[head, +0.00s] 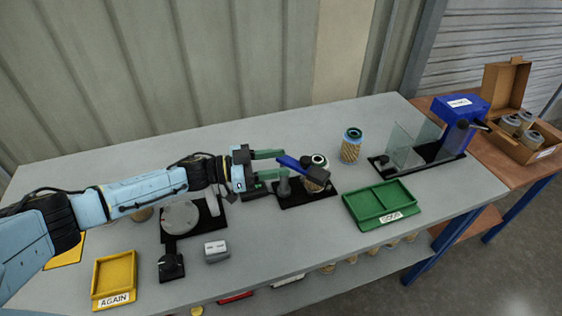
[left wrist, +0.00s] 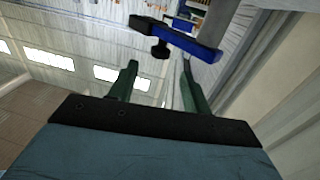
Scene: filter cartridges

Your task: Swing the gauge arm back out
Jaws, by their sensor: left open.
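The gauge arm (head: 292,163) is a blue bar with a dark head, reaching out over a cartridge (head: 317,166) on a black base plate (head: 307,197). In the left wrist view the blue gauge arm (left wrist: 190,40) lies just beyond the fingertips, its dark end to the left. My left gripper (head: 271,164) has green fingers and is open, at the left end of the blue bar; whether it touches the bar I cannot tell. The left wrist view also shows its two fingers (left wrist: 160,78) apart with nothing between them. My right gripper is not in view.
A loose cartridge (head: 351,146) stands behind the green tray (head: 383,205). A clear-walled blue device (head: 462,112) is at the right end, beside a cardboard box (head: 506,93). A yellow AGAIN tray (head: 115,278), a round-plate device (head: 181,218) and a small grey box (head: 216,250) are at left.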

